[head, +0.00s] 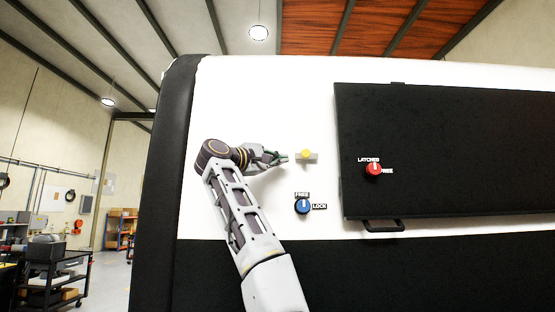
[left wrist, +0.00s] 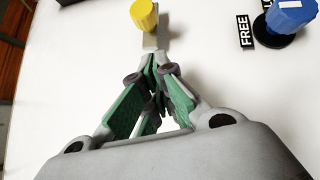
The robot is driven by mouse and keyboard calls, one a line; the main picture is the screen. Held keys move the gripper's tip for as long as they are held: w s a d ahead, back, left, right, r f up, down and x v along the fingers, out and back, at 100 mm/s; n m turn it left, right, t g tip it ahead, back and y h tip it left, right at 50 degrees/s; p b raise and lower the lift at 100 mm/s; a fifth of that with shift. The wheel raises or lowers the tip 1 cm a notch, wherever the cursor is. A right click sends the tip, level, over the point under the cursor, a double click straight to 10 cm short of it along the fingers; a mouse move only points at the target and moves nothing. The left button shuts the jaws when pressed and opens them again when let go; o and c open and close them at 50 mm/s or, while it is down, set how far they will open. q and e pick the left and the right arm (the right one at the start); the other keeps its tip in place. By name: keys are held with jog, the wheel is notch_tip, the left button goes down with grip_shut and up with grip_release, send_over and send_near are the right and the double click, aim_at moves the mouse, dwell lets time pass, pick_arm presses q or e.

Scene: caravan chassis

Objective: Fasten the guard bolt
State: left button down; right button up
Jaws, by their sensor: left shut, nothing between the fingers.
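The yellow-headed bolt (head: 305,154) sits on a small grey mount on the white panel. In the left wrist view the yellow head (left wrist: 144,14) is just beyond my fingertips, on its grey mount (left wrist: 150,40). My left gripper (head: 284,157) points right at the bolt, just to its left. Its green-padded fingers (left wrist: 160,57) are shut and empty, and appear close to the mount; I cannot tell whether they touch it. A blue knob (head: 303,206) marked FREE and LOCK is below the bolt, its white mark near FREE. My right gripper is out of view.
A black hatch (head: 440,150) is to the right, with a red knob (head: 374,169) marked LATCHED and FREE and a handle (head: 384,226) under its lower edge. A black post (head: 168,170) edges the white panel at left. The white panel (head: 250,95) above my gripper is clear.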

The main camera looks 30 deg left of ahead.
pick_arm(q)
jog(key=b+v, duration=0.3)
jog(key=v, duration=0.7)
jog(key=shift+b, duration=0.35)
dwell(0.6)
